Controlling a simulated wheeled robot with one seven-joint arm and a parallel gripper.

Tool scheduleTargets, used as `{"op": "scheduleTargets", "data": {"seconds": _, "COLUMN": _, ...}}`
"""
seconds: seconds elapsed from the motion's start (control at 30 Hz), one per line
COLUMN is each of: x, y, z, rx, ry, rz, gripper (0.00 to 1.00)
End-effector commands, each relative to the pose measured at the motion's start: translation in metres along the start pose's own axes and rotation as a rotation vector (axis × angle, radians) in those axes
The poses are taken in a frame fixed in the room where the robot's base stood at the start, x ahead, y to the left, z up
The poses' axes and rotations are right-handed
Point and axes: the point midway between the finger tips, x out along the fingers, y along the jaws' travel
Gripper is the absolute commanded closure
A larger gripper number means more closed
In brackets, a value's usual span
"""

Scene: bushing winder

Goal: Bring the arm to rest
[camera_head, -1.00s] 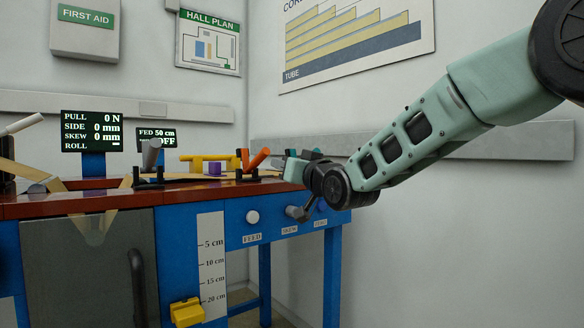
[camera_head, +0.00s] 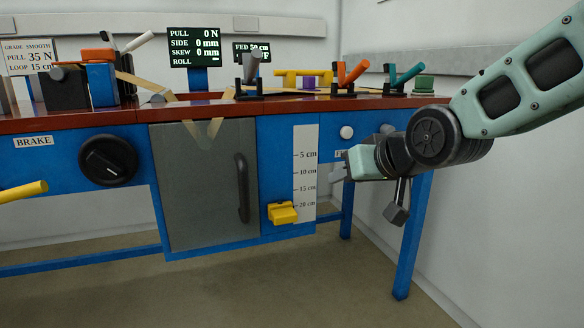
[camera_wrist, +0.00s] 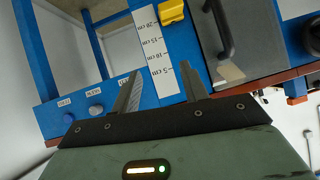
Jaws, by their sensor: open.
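My green arm (camera_head: 520,95) reaches in from the right edge of the head view and bends at a dark wrist joint. My gripper (camera_head: 338,174) is in front of the right end of the blue bench, below the red top, and points left. In the wrist view my gripper (camera_wrist: 159,78) is open, with its two grey fingers apart and nothing between them. Behind the fingers is the white centimetre scale (camera_wrist: 156,50). My gripper partly hides the labels under the bench knobs in the head view.
The bench (camera_head: 277,150) carries a brake dial (camera_head: 108,160), a grey door (camera_head: 190,205) with a dark handle, and a yellow slider (camera_head: 282,213). Orange (camera_head: 352,74) and teal (camera_head: 404,77) levers stand on top. The floor (camera_head: 270,285) in front is clear.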

Motion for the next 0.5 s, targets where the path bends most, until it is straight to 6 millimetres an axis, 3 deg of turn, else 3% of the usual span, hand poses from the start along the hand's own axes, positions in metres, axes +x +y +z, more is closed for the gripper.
{"op": "scheduleTargets", "data": {"seconds": 0.03, "x": -0.009, "y": -0.017, "z": 0.033, "rx": -0.030, "ry": -0.108, "rz": -0.019, "gripper": 0.56}}
{"op": "scheduleTargets", "data": {"seconds": 0.2, "x": -0.052, "y": -0.051, "z": 0.137, "rx": -0.135, "ry": -0.453, "rz": -0.060, "gripper": 0.56}}
{"op": "scheduleTargets", "data": {"seconds": 0.3, "x": -0.083, "y": -0.060, "z": 0.185, "rx": -0.194, "ry": -0.623, "rz": -0.074, "gripper": 0.56}}
{"op": "scheduleTargets", "data": {"seconds": 0.5, "x": -0.147, "y": -0.062, "z": 0.259, "rx": -0.305, "ry": -0.909, "rz": -0.088, "gripper": 0.56}}
